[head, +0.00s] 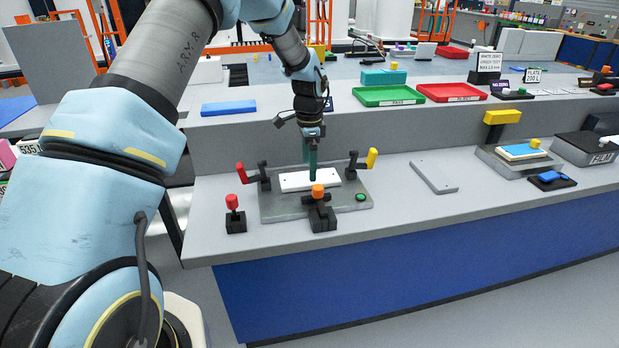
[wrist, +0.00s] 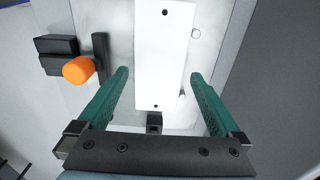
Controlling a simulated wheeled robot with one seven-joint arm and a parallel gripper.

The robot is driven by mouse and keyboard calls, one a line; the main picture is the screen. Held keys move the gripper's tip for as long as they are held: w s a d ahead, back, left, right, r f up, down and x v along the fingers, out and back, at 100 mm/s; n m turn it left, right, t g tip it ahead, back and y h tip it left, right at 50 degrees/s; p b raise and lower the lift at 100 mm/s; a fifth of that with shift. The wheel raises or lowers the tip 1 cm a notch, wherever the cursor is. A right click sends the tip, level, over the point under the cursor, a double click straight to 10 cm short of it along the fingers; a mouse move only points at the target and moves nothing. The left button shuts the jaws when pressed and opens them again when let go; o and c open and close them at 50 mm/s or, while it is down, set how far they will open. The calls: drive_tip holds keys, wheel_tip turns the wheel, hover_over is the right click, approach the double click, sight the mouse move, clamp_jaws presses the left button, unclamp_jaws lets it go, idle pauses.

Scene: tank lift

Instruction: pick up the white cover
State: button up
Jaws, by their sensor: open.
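The white cover (head: 296,183) is a flat white plate lying on a grey metal fixture (head: 280,208) on the near bench. In the wrist view the white cover (wrist: 160,55) shows two dark holes, one toward each end. My gripper (head: 313,176) is over the fixture, pointing down. In the wrist view its teal fingers (wrist: 160,75) are open, one on each side of the cover, with a visible gap on both sides. I cannot tell the exact height of the fingertips over the fixture. Part of the cover is hidden behind the fingers in the head view.
Clamps with a red handle (head: 241,172) and a yellow handle (head: 372,158) flank the fixture. An orange-knobbed block (head: 318,191) stands at its front, and a red-knobbed one (head: 232,203) at left. A grey plate (head: 433,177) lies to the right, with clear bench around it.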

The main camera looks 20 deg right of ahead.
drive_tip(key=shift+f+p, duration=0.4)
drive_tip(key=shift+f, duration=1.3)
drive_tip(key=c, duration=1.3)
drive_tip(key=shift+r+p, duration=2.2)
drive_tip(key=shift+r, duration=7.35)
